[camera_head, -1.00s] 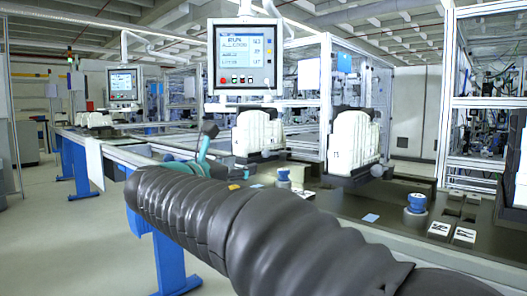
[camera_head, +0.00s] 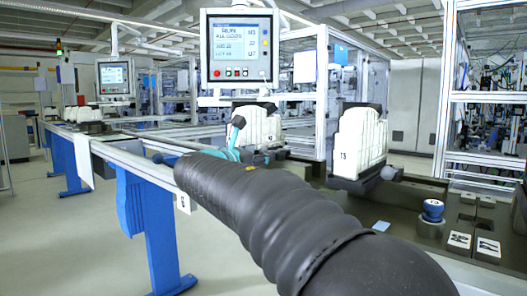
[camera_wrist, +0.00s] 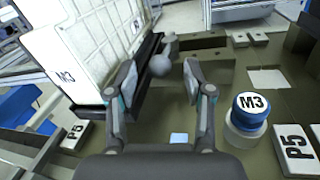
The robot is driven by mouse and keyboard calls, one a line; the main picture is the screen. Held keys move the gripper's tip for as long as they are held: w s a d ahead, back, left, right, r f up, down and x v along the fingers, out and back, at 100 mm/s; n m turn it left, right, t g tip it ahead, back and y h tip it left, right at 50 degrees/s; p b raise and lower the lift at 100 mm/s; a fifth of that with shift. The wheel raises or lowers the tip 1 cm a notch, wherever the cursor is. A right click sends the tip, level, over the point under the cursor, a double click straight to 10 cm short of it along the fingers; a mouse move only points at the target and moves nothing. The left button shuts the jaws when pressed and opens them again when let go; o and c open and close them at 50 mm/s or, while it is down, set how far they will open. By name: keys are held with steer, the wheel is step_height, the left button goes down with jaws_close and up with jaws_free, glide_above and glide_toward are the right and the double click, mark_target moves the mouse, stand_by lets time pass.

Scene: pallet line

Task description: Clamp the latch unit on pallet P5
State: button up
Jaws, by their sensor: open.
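In the wrist view a tall white latch unit (camera_wrist: 85,45) marked M3 stands in a dark holder at upper left. A lever with a grey ball knob (camera_wrist: 160,65) is beside its lower right edge. My gripper (camera_wrist: 159,79) is open, its fingertips to the left and right of the knob, and I cannot tell whether either touches it. Labels reading P5 (camera_wrist: 295,150) lie on the pallet (camera_wrist: 222,140). In the head view my arm hides most of the gripper.
A blue-topped knob (camera_wrist: 250,107) marked M3 stands right of my gripper. A screen (camera_head: 240,47) hangs above.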

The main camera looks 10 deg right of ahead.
mark_target(261, 153)
steer(key=shift+x, duration=1.5)
jaws_close()
